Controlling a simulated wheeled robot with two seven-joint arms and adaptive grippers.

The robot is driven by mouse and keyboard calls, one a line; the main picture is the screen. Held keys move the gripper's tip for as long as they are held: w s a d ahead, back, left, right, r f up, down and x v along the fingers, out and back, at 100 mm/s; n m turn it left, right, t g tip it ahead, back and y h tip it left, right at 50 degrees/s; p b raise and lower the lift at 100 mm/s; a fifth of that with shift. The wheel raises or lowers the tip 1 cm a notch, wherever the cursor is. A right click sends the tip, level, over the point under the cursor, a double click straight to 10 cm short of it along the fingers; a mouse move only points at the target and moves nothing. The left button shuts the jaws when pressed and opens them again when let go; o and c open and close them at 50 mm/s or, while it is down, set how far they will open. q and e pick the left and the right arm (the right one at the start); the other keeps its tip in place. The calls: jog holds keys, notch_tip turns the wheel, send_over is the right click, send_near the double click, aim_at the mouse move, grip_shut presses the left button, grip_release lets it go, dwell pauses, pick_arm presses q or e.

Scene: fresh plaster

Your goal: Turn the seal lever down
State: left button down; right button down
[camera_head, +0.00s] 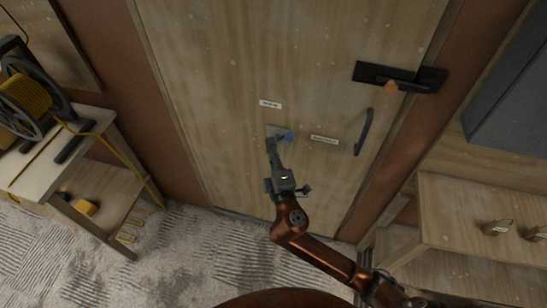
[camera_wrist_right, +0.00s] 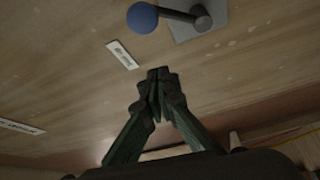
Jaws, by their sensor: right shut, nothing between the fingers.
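The seal lever has a blue ball knob (camera_head: 288,136) and a grey mounting plate (camera_head: 273,130) on the wooden door (camera_head: 215,75). In the right wrist view the blue knob (camera_wrist_right: 142,18), dark arm and grey plate (camera_wrist_right: 217,14) show at the top edge. The lever points sideways, with its knob right of the plate in the head view. My right gripper (camera_head: 270,145) is shut and empty, close to the plate. In the wrist view its fingertips (camera_wrist_right: 158,74) are together, apart from the knob. My left gripper is not in view.
Small white labels sit above (camera_head: 270,104) and right (camera_head: 324,140) of the lever. A dark door handle (camera_head: 363,132) and a black trowel-like tool (camera_head: 398,78) are farther right. A bench (camera_head: 50,150) with a yellow cable reel (camera_head: 25,95) stands left; shelves (camera_head: 470,200) stand right.

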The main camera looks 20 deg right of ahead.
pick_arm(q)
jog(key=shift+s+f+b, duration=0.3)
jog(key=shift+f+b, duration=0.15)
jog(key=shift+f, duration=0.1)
pick_arm(e)
jog(key=shift+w+d+f, duration=0.15)
jog(key=shift+w+d, duration=0.05)
jog(key=shift+d, duration=0.75)
jog(key=shift+w+d+f, duration=0.1)
jog(key=shift+w+d, duration=0.05)
jog(key=shift+d, duration=0.8)
pick_arm(q)
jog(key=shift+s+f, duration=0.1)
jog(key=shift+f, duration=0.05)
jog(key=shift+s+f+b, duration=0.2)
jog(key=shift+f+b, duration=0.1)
jog(key=shift+b, duration=0.25)
pick_arm(e)
jog(key=shift+s+d+f+m, duration=0.1)
jog(key=shift+d+f+m, duration=0.05)
jog(key=shift+m, duration=0.15)
